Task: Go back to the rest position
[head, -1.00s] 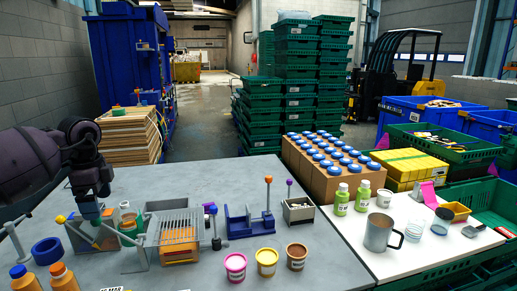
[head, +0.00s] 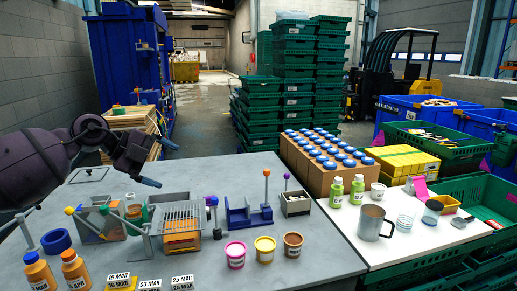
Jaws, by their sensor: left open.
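My left gripper (head: 160,164) is in the head view at the left, above the far left part of the grey table (head: 330,250). Its two fingers are spread apart with nothing between them. It is raised behind and above the slotted metal fixture (head: 180,215) and the grey box (head: 98,220), touching neither. The left arm comes in from the left edge. My right gripper is not in the head view.
Orange bottles (head: 76,270) and a blue ring (head: 56,241) stand at the front left. Pink (head: 235,256), yellow (head: 265,250) and brown (head: 293,245) cups stand at the front. A metal mug (head: 372,223) is on the white table. The table's far middle is clear.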

